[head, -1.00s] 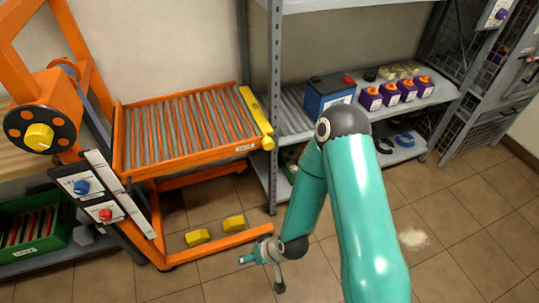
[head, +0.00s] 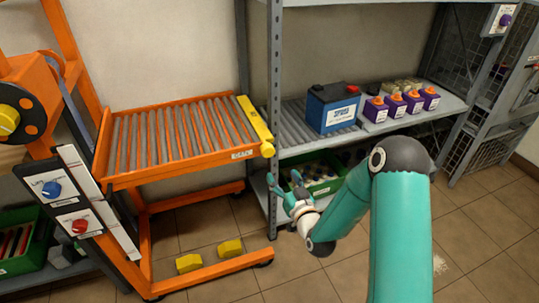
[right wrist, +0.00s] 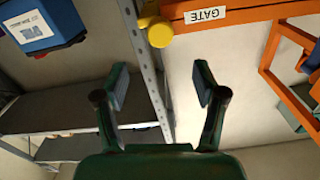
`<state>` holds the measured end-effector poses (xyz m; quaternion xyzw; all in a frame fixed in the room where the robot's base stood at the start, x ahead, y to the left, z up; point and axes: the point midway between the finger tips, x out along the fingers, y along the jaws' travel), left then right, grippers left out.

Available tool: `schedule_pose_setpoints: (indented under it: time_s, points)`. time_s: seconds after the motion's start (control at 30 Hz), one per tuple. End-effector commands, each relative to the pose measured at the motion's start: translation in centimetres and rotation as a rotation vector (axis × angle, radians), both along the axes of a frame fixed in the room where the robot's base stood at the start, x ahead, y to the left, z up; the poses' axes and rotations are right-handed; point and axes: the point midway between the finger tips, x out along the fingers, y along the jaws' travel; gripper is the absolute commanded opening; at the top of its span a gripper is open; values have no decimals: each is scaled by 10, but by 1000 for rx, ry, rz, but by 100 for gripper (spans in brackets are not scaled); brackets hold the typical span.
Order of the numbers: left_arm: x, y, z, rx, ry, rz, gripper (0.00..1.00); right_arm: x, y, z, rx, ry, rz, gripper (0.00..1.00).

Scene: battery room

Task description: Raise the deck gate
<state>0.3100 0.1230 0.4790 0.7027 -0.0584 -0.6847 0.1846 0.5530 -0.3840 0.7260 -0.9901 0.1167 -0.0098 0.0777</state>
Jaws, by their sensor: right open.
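The deck gate (head: 253,122) is a yellow bar along the right end of the orange roller deck (head: 180,135), with a round yellow knob at its near end. A "GATE" label is on the deck's front rail beside it. In the right wrist view the yellow knob (right wrist: 159,34) shows at top centre, beyond the fingertips. My right gripper (head: 284,184) is open and empty, below and slightly right of the knob in the head view, apart from it. Its two spread fingers show in the right wrist view (right wrist: 160,85). My left gripper is not in view.
A grey shelf post (head: 273,100) stands close beside the gate. The shelf holds a blue battery (head: 332,108) and purple-orange units (head: 400,104). A green bin (head: 322,187) is on the lower shelf behind my gripper.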

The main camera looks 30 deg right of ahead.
Motion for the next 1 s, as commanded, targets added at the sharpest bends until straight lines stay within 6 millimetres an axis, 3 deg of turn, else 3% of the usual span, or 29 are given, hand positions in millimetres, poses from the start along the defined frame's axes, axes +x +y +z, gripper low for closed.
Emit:
schedule_pose_setpoints:
  time_s: [0.3,0.5,0.7,1.0]
  points:
    - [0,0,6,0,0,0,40,68,-16,0,0,-2,1,70]
    - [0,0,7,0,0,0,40,97,-23,-1,1,0,1,70]
    - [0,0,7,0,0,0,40,110,-26,0,1,1,0,70]
    - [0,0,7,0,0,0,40,111,-27,-1,2,2,-1,70]
